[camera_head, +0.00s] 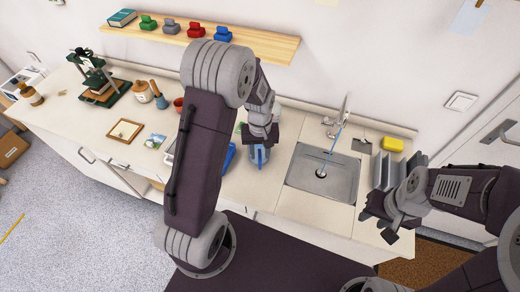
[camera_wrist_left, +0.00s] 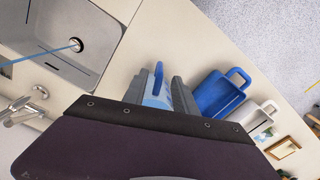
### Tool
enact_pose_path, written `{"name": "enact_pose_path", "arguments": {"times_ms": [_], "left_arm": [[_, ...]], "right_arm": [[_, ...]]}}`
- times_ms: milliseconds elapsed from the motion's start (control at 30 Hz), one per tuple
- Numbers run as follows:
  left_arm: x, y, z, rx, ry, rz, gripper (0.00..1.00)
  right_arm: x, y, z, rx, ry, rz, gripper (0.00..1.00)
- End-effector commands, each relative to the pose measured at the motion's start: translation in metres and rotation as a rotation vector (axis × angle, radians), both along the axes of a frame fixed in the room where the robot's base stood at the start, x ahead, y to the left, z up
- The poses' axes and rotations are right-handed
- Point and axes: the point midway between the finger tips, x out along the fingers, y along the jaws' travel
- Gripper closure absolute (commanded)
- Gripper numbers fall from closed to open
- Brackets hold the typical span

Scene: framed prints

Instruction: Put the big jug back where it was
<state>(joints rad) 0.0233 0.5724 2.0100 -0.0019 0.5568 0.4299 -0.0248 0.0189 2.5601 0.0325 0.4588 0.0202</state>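The big jug (camera_head: 259,155), clear with blue parts, is upright on or just above the counter, left of the sink; its base contact is unclear. My left gripper (camera_head: 260,138) is over it, hiding its top. In the left wrist view, the fingers of my left gripper (camera_wrist_left: 163,92) stand close on both sides of the jug's blue handle (camera_wrist_left: 158,76) and seem shut on it. My right gripper (camera_head: 383,224) is right of the sink at the counter's front, its fingers apart, with nothing visible between them.
A sink (camera_head: 335,180) with a running tap (camera_head: 340,115) is right of the jug. A blue tray (camera_wrist_left: 218,95) and a white tray (camera_wrist_left: 258,117) lie on its other side. Bare counter (camera_head: 265,190) lies before the jug.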

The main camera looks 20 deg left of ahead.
Motion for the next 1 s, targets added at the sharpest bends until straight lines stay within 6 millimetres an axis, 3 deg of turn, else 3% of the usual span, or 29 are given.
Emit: {"name": "enact_pose_path", "arguments": {"times_ms": [133,367,600,700,1000], "left_arm": [[0.001,0.000,0.018,0.000,-0.002,0.000,0.66],[-0.005,-0.001,0.027,-0.001,-0.005,-0.017,0.66],[-0.092,-0.015,0.061,0.001,-0.084,-0.331,0.66],[-0.114,-0.017,0.064,0.004,-0.102,-0.411,0.66],[-0.119,-0.017,0.057,0.005,-0.103,-0.430,0.66]], "right_arm": [[0.000,0.000,-0.002,0.000,0.000,0.000,0.64],[0.000,0.000,-0.002,0.000,0.000,0.000,0.64],[0.000,0.000,-0.002,0.000,0.000,0.000,0.64],[0.000,0.000,-0.002,0.000,0.000,0.000,0.64],[0.000,0.000,-0.007,0.000,0.000,0.000,0.64]]}}
